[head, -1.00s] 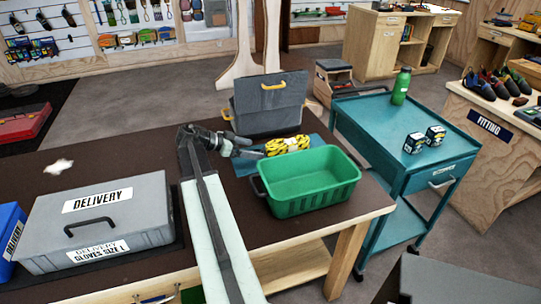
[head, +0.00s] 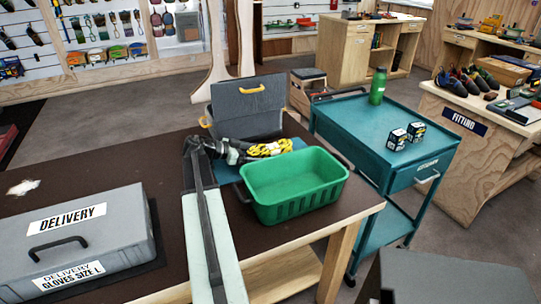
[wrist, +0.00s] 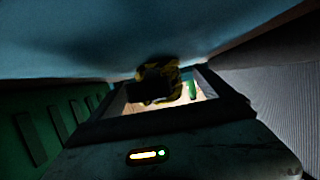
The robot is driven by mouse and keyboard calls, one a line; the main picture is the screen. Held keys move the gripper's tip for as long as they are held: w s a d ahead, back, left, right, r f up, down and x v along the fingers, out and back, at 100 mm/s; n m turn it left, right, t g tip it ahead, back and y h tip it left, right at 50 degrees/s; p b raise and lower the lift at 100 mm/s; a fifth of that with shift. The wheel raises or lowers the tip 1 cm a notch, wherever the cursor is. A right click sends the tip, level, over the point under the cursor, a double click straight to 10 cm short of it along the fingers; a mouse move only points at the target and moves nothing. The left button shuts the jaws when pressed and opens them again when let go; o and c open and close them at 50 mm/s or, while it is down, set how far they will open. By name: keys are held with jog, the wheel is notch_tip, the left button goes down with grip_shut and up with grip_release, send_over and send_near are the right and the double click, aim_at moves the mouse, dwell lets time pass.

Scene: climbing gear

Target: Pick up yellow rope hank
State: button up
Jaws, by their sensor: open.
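The yellow rope hank (head: 270,147), with dark markings, lies on a blue mat (head: 218,180) between the grey crate and the green bin. My gripper (head: 250,154) is low over the mat at the hank's left end. It is open; the head view does not show clearly whether its fingers lie around or only beside the rope. In the wrist view the hank (wrist: 172,70) shows dark and partly hidden behind a black part, straight ahead of my gripper. The blue mat fills the top of that view.
The green bin (head: 292,192) stands close in front of the hank. The grey crate (head: 246,120) with its lid up is close behind. A grey delivery case (head: 85,235) is at the left. A teal cart (head: 385,165) with a green bottle (head: 377,86) stands right.

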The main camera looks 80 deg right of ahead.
aim_at(256, 149)
jog(key=shift+s+d, duration=0.1)
jog(key=c, duration=1.8)
jog(key=shift+r, duration=0.1)
notch_tip(256, 149, up, 10)
jog(key=p, duration=1)
jog(key=shift+r+p, duration=0.1)
jog(key=shift+p, duration=0.2)
